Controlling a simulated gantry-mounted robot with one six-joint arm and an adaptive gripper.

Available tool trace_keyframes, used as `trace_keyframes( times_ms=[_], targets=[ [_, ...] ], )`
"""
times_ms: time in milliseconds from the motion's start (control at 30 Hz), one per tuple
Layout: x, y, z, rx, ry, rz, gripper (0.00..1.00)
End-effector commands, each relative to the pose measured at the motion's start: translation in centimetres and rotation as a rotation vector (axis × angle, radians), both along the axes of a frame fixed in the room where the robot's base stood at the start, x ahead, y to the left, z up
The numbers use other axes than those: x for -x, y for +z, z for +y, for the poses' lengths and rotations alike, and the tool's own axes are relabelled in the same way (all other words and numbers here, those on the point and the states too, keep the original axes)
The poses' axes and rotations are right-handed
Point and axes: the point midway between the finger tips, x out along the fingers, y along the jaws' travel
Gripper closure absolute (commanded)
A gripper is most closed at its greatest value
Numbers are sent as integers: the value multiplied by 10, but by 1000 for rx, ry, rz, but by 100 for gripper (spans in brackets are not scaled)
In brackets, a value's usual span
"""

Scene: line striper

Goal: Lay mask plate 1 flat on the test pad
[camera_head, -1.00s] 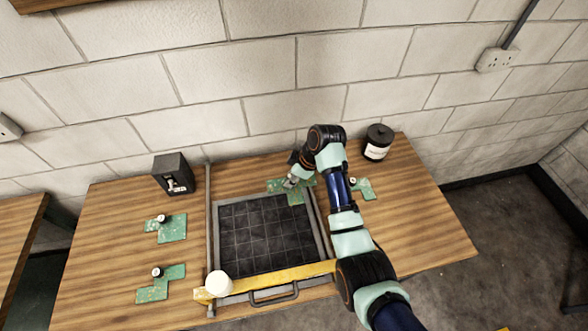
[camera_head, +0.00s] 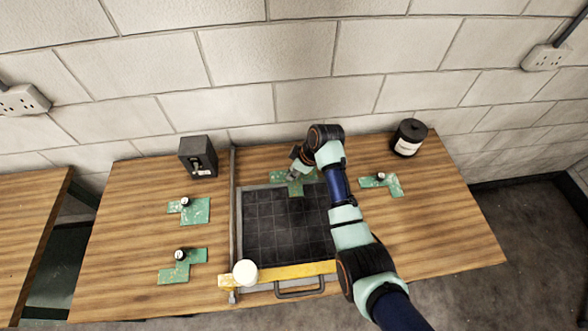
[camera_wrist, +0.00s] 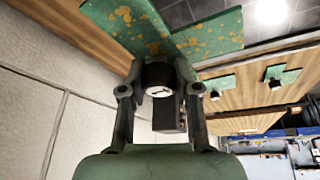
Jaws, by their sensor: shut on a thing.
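My gripper (camera_head: 295,174) is shut on the dark round knob (camera_wrist: 158,76) of a green, yellow-speckled mask plate (camera_head: 295,188). In the wrist view the fingers (camera_wrist: 160,88) flank the knob, and the plate (camera_wrist: 205,38) spreads beyond it. The knob's marking is too small to read, so I cannot tell the plate's number. The test pad (camera_head: 285,228) is a dark gridded square in a grey frame. The held plate sits at the pad's far edge, with one arm of it over the grid. I cannot tell whether it touches the pad.
Green plates with knobs lie at upper left (camera_head: 196,211), lower left (camera_head: 180,270) and right (camera_head: 389,183). A yellow bar (camera_head: 300,270) with a white cylinder (camera_head: 245,272) crosses the near edge. A black box (camera_head: 198,157) and black jar (camera_head: 408,138) stand at the back.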

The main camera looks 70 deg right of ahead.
Motion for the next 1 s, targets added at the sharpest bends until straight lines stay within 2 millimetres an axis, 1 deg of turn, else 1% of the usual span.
trace_keyframes(
  times_ms=[33,600,767,1000],
  targets=[
    [0,-15,0,0,0,0,100],
    [0,-92,0,0,-1,0,100],
    [0,-102,0,0,0,-1,100],
    [0,-102,0,0,0,-1,100]
  ],
)
